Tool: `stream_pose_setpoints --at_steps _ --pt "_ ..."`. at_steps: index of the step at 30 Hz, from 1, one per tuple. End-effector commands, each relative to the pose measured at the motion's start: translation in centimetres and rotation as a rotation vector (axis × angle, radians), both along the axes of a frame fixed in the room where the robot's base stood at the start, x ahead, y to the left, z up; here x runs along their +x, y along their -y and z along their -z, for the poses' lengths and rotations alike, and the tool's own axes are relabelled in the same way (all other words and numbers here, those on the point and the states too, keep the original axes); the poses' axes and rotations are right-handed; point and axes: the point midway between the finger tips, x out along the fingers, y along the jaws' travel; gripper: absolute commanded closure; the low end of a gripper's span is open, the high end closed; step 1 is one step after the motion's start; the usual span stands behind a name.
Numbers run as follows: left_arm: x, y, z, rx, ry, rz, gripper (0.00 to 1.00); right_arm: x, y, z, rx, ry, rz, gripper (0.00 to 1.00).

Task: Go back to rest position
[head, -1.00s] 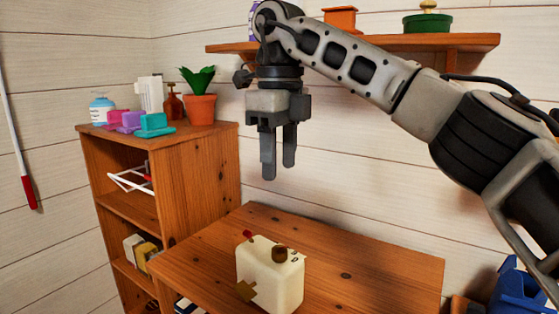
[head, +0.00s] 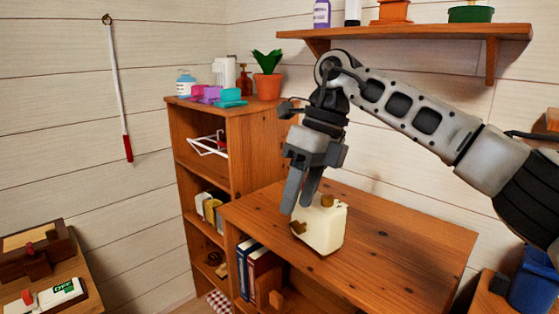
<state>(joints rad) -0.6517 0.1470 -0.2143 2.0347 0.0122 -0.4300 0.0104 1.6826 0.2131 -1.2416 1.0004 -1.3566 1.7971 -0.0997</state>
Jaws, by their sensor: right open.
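My right gripper (head: 300,204) hangs from the arm that comes in from the right in the head view. Its two fingers point down and are apart, with nothing seen between them. In the picture the fingers overlap the upper left of a cream canister (head: 328,232) with brown fittings, which stands upright on the wooden desk (head: 400,249). I cannot tell whether they touch it. My left gripper is not in view.
A wooden bookcase (head: 192,142) with a potted plant (head: 267,75) and small bottles stands left of the desk. A wall shelf (head: 440,31) runs above the arm. A blue bin (head: 532,280) is at the lower right. Another wooden surface (head: 85,305) is at the lower left.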

Motion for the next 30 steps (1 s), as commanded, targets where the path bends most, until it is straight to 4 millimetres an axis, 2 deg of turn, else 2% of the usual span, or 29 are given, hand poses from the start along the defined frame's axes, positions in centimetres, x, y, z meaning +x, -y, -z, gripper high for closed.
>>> stream_pose_setpoints --at_steps 3,7,9,12,15,17,19,23,26,27,29,30 --pt "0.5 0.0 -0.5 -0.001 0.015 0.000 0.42 -1.7 -3.8 3.3 0.176 -0.086 -0.035 0.53" --pt "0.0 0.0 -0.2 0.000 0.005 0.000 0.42 -4.6 -8.8 6.3 0.456 -0.227 -0.030 0.53" --pt "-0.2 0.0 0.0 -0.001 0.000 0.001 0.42 -6.4 -11.5 7.2 0.647 -0.333 0.008 0.53" --pt "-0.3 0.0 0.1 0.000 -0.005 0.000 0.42 -8.3 -14.1 7.3 0.925 -0.499 0.125 0.53" --pt "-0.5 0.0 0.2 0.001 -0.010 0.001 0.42 -8.8 -14.8 6.9 1.179 -0.673 0.303 0.53" --pt "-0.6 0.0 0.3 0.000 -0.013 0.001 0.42 -8.5 -14.5 7.0 1.314 -0.775 0.437 0.53" --pt "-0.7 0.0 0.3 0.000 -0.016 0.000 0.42 -7.7 -13.3 7.6 1.454 -0.894 0.617 0.53" --pt "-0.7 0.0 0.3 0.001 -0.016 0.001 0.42 -5.9 -9.3 10.9 1.651 -1.102 1.016 0.53" --pt "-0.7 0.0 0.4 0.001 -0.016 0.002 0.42 -5.3 -5.3 15.4 1.735 -1.249 1.368 0.53" --pt "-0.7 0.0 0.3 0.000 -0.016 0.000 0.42 -5.5 -3.6 17.6 1.750 -1.301 1.520 0.53" --pt "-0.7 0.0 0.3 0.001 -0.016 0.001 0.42 -6.3 -0.9 21.2 1.754 -1.372 1.751 0.53" --pt "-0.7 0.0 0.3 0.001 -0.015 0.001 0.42 -7.2 0.8 23.6 1.741 -1.412 1.905 0.53"
